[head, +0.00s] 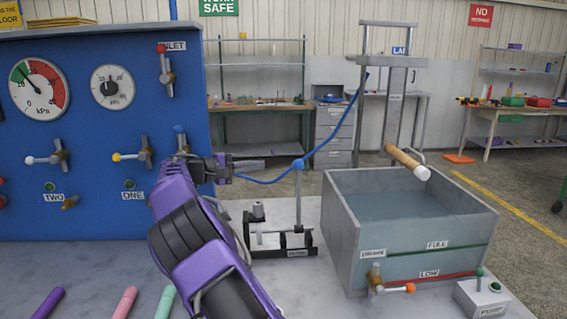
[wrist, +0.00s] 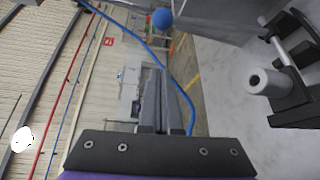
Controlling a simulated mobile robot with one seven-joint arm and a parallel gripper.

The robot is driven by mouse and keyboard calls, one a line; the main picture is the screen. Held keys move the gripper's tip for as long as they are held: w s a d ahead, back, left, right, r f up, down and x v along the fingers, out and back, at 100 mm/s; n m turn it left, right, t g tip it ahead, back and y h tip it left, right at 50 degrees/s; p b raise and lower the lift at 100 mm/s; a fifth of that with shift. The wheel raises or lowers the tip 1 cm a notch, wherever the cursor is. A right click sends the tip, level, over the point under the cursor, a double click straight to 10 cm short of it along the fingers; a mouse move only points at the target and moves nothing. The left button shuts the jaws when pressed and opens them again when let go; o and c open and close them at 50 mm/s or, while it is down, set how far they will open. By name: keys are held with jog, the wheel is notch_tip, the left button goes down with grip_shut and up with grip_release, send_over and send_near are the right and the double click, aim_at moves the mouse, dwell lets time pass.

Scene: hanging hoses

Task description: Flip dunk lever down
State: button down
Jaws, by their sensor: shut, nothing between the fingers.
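An upright grey lever (head: 298,200) with a blue ball knob (head: 298,164) rises from a black base (head: 283,251), whose small label is too small to read. I take it to be the dunk lever. The blue knob also shows at the top of the wrist view (wrist: 162,18), with the grey lever running right from it. My gripper (head: 228,168) is left of the knob in the head view, at about its height and apart from it. Its fingers (wrist: 160,80) are shut and empty in the wrist view.
A blue gauge panel (head: 100,215) with valves stands left. A water tank (head: 365,255) is at right, with a tan cylinder (head: 402,158) above it on a grey frame (head: 392,110). A blue line (head: 335,130) passes behind the knob. Coloured sticks (head: 125,302) lie in front.

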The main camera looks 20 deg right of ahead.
jog(key=shift+w+d+f+n, duration=0.1)
jog(key=shift+w+f+n, duration=0.2)
jog(key=shift+w, duration=0.15)
jog(key=d+b, duration=0.1)
jog(key=d, duration=0.8)
jog(key=shift+s+d, duration=0.2)
jog(key=shift+s, duration=0.2)
jog(key=shift+s+a, duration=0.1)
dwell(0.5)
